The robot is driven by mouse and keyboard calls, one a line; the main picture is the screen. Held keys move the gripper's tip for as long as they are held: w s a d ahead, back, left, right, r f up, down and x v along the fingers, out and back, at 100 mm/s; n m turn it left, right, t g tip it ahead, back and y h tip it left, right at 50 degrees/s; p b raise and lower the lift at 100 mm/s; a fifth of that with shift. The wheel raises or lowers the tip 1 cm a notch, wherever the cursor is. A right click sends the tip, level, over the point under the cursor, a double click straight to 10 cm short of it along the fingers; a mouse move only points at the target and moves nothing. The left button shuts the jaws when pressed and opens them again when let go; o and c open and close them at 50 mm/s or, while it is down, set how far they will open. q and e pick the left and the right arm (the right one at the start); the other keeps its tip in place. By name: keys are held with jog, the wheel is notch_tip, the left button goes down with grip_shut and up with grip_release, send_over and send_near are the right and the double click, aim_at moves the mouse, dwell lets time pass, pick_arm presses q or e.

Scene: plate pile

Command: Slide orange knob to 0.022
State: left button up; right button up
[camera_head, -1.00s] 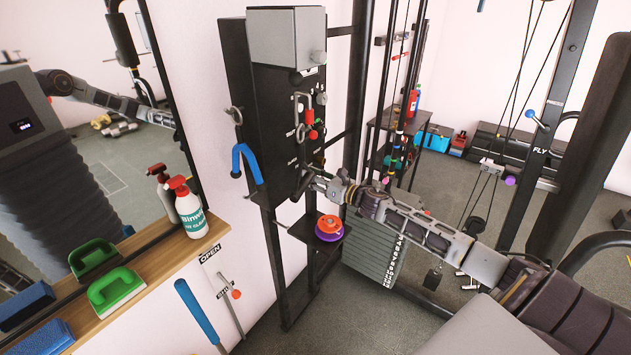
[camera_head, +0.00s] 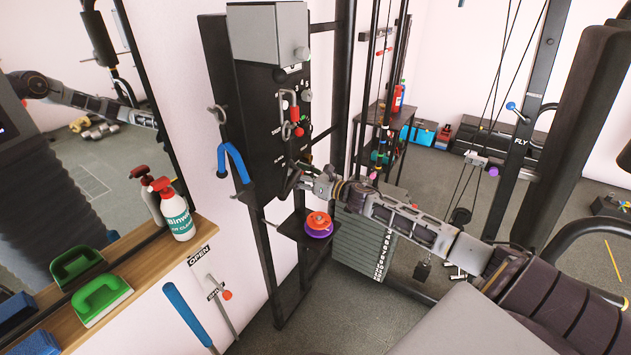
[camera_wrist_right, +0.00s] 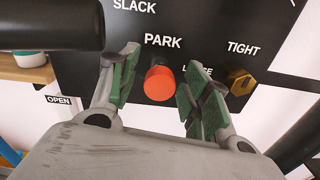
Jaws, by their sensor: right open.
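An orange-red knob (camera_wrist_right: 159,83) sticks out of a black panel (camera_wrist_right: 120,40) in the right wrist view, below the word PARK. My right gripper (camera_wrist_right: 158,78) is open, with one green-padded finger on each side of the knob and a visible gap to both. In the head view my right gripper (camera_head: 297,180) is in front of the lower part of the black panel, and the knob there is hidden or too small to tell. Another small orange-red knob (camera_head: 227,295) sits on a wall slider by the OPEN label. My left gripper is not in view.
A blue hooked handle (camera_head: 232,160) hangs beside the panel. Below my gripper a small shelf (camera_head: 291,228) holds orange and purple discs (camera_head: 318,224). A yellow-brown knob (camera_wrist_right: 241,82) is right of the fingers, near TIGHT. A wooden ledge (camera_head: 150,268) stands at left.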

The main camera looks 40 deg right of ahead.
jog(key=shift+s, duration=0.1)
jog(key=v, duration=1.1)
jog(key=shift+s+d, duration=0.15)
jog(key=shift+s, duration=0.05)
dwell(0.8)
dwell(0.9)
